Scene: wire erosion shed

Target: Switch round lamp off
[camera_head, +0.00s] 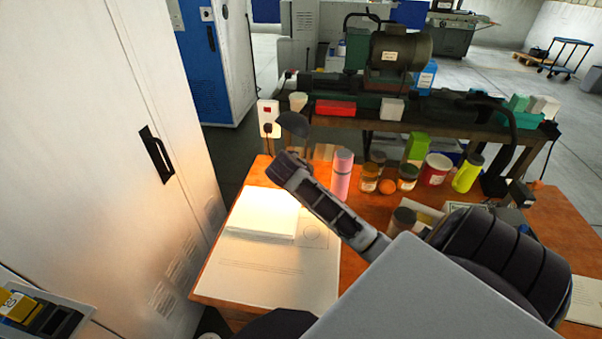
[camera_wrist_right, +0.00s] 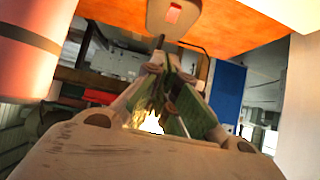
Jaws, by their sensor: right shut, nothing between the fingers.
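In the head view a dark domed shade (camera_head: 293,124), which looks like the round lamp's, stands at the back left of the desk. Bright light falls on the papers below, so it appears lit. My right gripper (camera_head: 286,168) reaches in from the right, its end close below the shade; it hides the lamp's lower part. In the wrist view its fingers (camera_wrist_right: 160,70) are shut and empty. A pale rounded piece with a red patch (camera_wrist_right: 173,13), possibly the lamp's base and switch, lies beyond the fingertips, apart from them.
A pink bottle (camera_head: 343,175) stands close right of my gripper, with several jars beyond, including a red tin (camera_head: 434,169). A white book (camera_head: 263,213) lies on the desk (camera_head: 220,284). A pale cabinet (camera_head: 110,150) bounds the left. A machine bench (camera_head: 440,127) stands behind.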

